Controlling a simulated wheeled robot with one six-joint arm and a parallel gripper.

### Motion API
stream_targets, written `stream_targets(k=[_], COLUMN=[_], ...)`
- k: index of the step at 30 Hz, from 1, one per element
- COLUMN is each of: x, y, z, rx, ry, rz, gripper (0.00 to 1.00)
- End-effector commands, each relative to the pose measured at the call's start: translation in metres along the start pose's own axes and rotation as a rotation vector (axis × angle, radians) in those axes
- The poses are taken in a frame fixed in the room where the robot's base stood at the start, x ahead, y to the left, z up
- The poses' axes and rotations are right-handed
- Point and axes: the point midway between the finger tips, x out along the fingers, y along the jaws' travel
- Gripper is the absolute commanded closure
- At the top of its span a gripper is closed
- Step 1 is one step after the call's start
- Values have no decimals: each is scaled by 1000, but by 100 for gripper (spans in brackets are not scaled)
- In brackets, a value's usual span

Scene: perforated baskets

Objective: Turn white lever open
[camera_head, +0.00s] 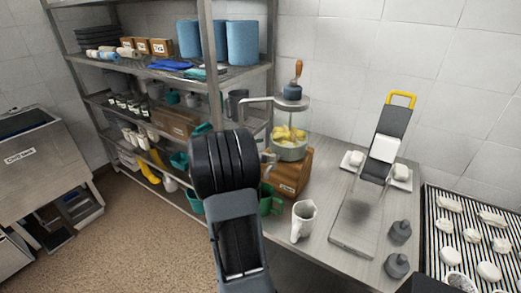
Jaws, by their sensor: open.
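A clear glass dispenser (290,132) with yellow fruit pieces inside stands on a wooden base (293,175) on the steel counter. A pale grey-white arm (258,100) sticks out to the left from its top, and a brown wooden handle (298,68) stands upright on its dark lid. I cannot tell for certain which part is the white lever. The dark end of my arm with my gripper (223,163) is left of the dispenser and in front of the shelves. The jaws are open, but my wrist mostly hides them, and I see nothing held.
A white pitcher (303,219) and a green mug (270,199) stand near the counter's left edge. Loaded steel shelves (235,75) stand behind on the left.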

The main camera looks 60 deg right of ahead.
Motion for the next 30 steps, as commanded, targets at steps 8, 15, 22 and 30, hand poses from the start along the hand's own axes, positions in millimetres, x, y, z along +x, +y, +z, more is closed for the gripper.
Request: stream_targets(k=[8, 15, 22, 30], x=[6, 6, 6, 6], y=[0, 0, 0, 0], z=[0, 0, 0, 0], rx=[0, 0, 0, -1], ry=[1, 1, 0, 0], rz=[0, 0, 0, 1], gripper=[41, 49, 71, 97])
